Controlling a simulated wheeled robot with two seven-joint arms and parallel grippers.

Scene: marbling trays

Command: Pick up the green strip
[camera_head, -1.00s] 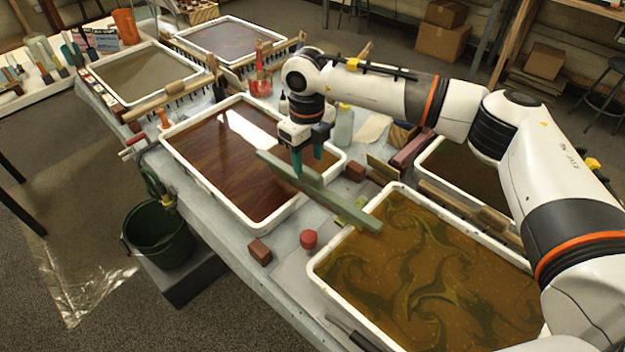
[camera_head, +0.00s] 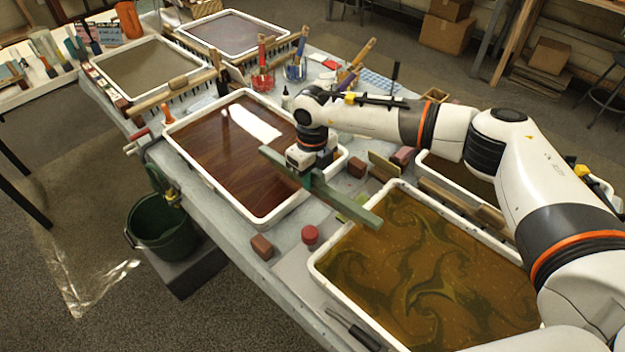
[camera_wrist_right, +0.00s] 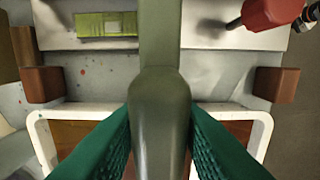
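The green strip (camera_head: 345,203) is a long grey-green bar. It spans slantwise from over the dark red-brown tray (camera_head: 262,219) to the edge of the swirled amber tray (camera_head: 318,268). In the right wrist view it runs up the middle, with a rounded, thicker grip part (camera_wrist_right: 160,105) near me. My right gripper (camera_wrist_right: 160,125) has one green finger on each side of this part, with no clear gap. In the head view its fingertips are hidden behind the strip. I cannot tell whether the strip rests on the rims. My left gripper is not in view.
A red round-topped object (camera_head: 310,235) and a brown block (camera_head: 262,247) stand on the table left of the amber tray. A yellow-green flat piece (camera_wrist_right: 106,24) lies beside the strip. Brush jars stand behind. A green bucket (camera_head: 160,228) is below the table's left edge.

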